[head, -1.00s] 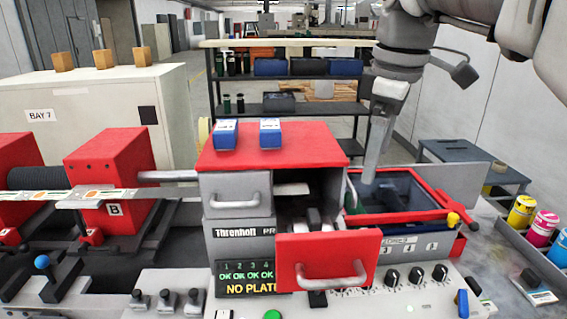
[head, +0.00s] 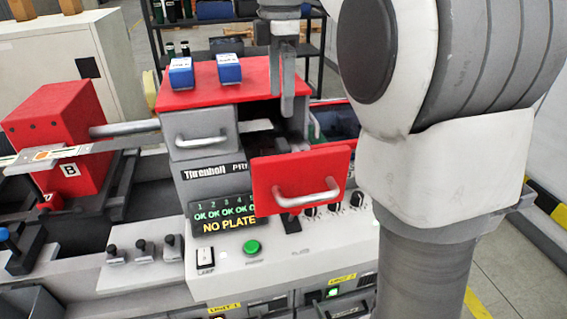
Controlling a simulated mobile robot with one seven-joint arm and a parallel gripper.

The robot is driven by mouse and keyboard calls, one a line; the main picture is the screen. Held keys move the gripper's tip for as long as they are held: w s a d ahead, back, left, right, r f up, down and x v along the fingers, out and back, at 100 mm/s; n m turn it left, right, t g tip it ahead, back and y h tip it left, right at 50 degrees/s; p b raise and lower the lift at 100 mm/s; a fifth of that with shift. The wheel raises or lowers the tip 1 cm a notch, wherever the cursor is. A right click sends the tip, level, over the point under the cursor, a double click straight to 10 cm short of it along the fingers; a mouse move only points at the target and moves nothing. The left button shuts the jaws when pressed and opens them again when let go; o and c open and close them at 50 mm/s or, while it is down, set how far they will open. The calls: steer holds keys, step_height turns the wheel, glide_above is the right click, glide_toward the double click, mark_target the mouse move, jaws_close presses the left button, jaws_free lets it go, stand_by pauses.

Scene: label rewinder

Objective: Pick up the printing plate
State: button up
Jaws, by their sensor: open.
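I cannot make out a printing plate for certain in the head view. The red-topped printer unit (head: 205,159) has a red drawer front (head: 300,180) with a metal handle, pulled out from an opening. A pale flat piece (head: 255,126) shows at the opening's upper edge; I cannot tell what it is. The display (head: 226,216) reads "NO PLATE". My gripper (head: 287,112) is open and points down at the right part of the red top, above and behind the red drawer front. Nothing shows between its fingers, and the drawer's inside is mostly hidden.
A grey drawer (head: 201,139) with a handle is shut on the left. A red block marked B (head: 63,130) stands further left. My arm hides the right side.

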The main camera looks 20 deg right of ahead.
mark_target(283, 143)
steer(key=f, duration=1)
steer(key=shift+d, duration=0.2)
steer(key=shift+r, duration=0.1)
steer(key=shift+c, duration=0.3)
jaws_close()
